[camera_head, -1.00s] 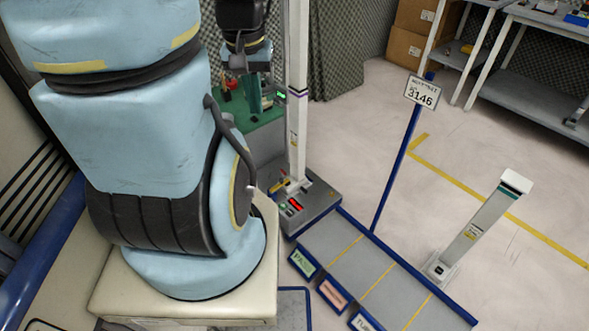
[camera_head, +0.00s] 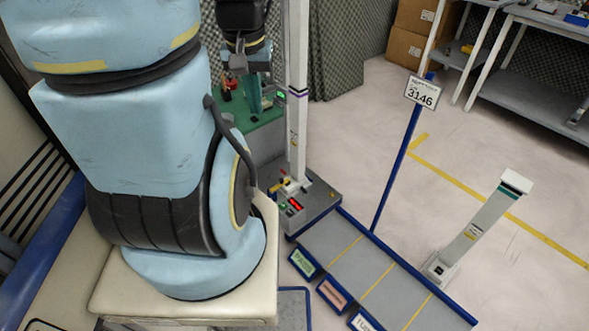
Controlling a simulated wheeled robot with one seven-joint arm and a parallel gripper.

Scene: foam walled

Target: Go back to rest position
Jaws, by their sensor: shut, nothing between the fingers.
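My gripper (camera_head: 255,86) is at the top centre, at the end of my pale blue arm, left of the white post. It hangs above the green surface and is partly hidden by the post and the arm. Its fingers are small in view, and I see nothing held in it.
A white upright post (camera_head: 297,110) stands close to the right of my gripper, on a grey base. Red items (camera_head: 228,92) are on the green surface (camera_head: 262,128). A blue-railed tray (camera_head: 360,262) with labelled sections and a sign (camera_head: 421,92) lies right. Open floor is beyond.

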